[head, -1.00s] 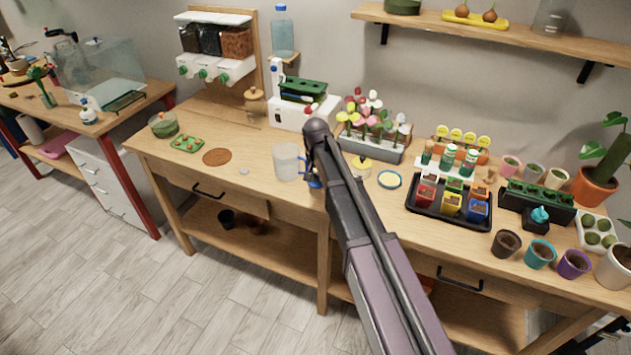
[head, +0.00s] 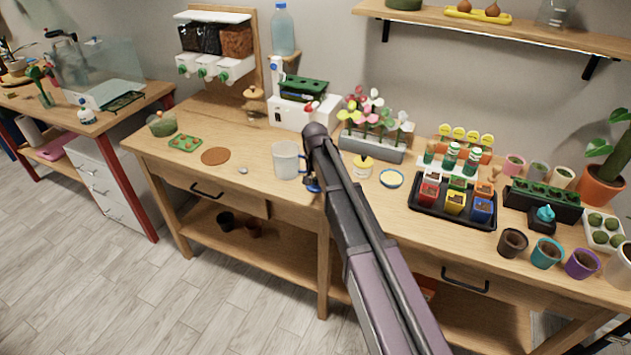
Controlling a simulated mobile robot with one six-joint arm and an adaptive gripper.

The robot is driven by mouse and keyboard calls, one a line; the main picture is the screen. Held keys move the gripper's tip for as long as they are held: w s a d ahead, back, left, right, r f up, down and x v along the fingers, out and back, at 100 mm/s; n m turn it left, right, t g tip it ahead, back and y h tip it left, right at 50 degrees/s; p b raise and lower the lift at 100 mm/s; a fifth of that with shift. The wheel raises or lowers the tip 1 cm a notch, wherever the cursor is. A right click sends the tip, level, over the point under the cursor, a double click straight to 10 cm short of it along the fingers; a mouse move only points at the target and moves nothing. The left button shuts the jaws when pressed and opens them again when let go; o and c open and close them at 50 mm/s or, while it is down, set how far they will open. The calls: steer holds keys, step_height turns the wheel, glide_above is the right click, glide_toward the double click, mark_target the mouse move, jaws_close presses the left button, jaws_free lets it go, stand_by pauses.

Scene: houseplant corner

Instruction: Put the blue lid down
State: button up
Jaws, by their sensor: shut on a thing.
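My gripper (head: 311,181) is mostly hidden behind my own dark arm. Only a small part shows at the arm's left edge, low over the front of the bench. It is shut on a small blue thing, which appears to be the blue lid (head: 314,188); only a sliver of it is visible. I cannot tell whether the lid touches the bench top. A clear mug (head: 287,160) stands just left of my gripper. A blue-rimmed round dish (head: 391,178) lies on the bench to the right of my arm.
A pale jar with a yellow lid (head: 363,167) stands right of my arm. A flower planter (head: 372,147) stands behind. A brown round mat (head: 215,156) lies left, with bare bench around it.

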mark_target(316, 187)
steer(key=shift+f, duration=0.15)
steer(key=o, duration=0.9)
step_height(316, 187, up, 12)
steer(key=s+p, duration=0.1)
steer(key=p, duration=1.1)
steer(key=shift+s, duration=0.2)
steer(key=shift+a, duration=0.1)
stand_by(0.4)
steer(key=s+d+n+g, duration=0.1)
steer(key=s+d, duration=2.2)
steer(key=s, duration=0.1)
steer(key=shift+s+n, duration=0.35)
steer(key=shift+n, duration=0.05)
